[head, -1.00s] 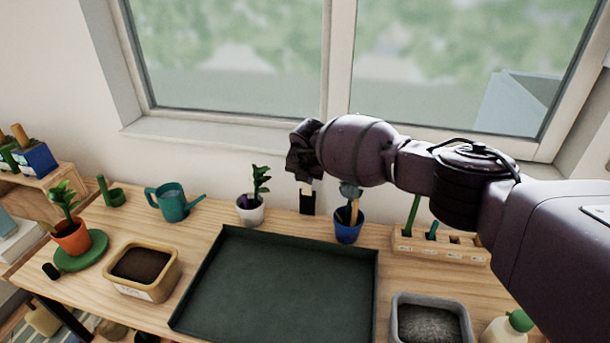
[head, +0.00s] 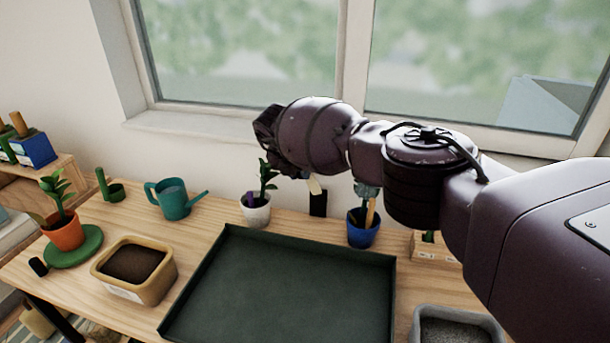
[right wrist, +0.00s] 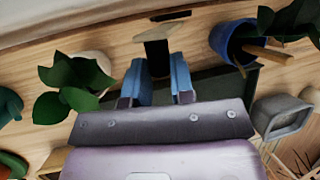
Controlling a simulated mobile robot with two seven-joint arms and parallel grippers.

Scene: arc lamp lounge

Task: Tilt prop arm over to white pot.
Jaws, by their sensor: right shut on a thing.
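The prop arm shows in the head view as a short pale-tipped piece (head: 314,186) beside an upright black piece (head: 318,204), leaning left at its top. My right gripper (right wrist: 160,78) is shut on the prop arm (right wrist: 157,55), its blue fingers on either side of it in the right wrist view. In the head view my right wrist hides most of the grip. The white pot (head: 256,214), with a leafy plant (head: 268,176) and a purple marker, stands just left of the prop arm, apart from it. My left gripper is not in view.
A blue pot (head: 362,234) stands close on the right. A dark green tray (head: 285,285) lies in front. A teal watering can (head: 173,201), a soil tub (head: 135,268) and an orange pot (head: 65,232) are on the left. The window is behind my arm.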

